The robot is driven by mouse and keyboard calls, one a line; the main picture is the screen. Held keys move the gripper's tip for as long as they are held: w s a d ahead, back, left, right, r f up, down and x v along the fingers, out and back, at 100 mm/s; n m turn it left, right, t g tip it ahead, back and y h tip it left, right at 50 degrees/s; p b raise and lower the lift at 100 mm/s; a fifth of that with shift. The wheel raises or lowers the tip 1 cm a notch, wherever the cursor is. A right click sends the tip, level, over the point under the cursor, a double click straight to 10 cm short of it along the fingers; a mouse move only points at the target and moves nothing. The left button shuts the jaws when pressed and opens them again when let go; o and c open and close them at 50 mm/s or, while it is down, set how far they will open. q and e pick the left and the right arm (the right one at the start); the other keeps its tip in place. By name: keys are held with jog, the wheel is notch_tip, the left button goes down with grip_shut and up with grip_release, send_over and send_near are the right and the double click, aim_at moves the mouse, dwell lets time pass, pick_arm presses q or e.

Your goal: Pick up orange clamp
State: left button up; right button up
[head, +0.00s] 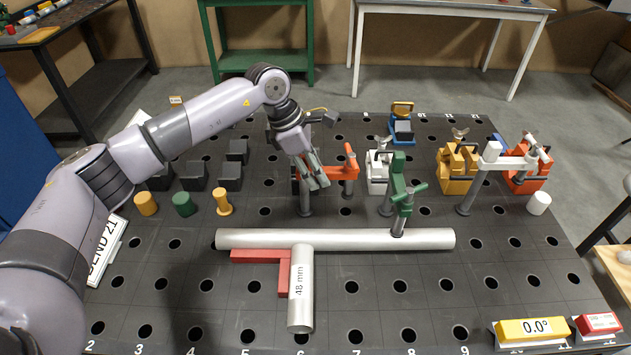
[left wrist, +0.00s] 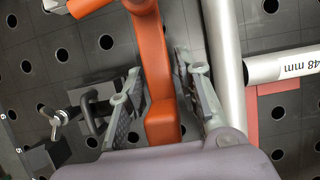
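The orange clamp (head: 351,168) stands on the dark perforated table in the head view, on a grey post. My left gripper (head: 317,180) is over its left part and hides some of it. In the left wrist view, the orange clamp's bar (left wrist: 158,95) runs between the two spread fingers of my left gripper (left wrist: 158,65). The fingers look apart from the bar, with a gap on each side. My right gripper is not in view.
A green clamp (head: 402,195) stands to the right, near a long grey pipe (head: 340,239) with a short pipe (head: 301,290) and red square (head: 262,257). White (head: 378,175) and yellow (head: 456,170) blocks stand behind. Black blocks (head: 193,176) are at left.

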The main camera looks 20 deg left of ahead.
pick_arm(q)
jog(key=c, duration=0.7)
grip_shut()
jog(key=shift+r, duration=0.1)
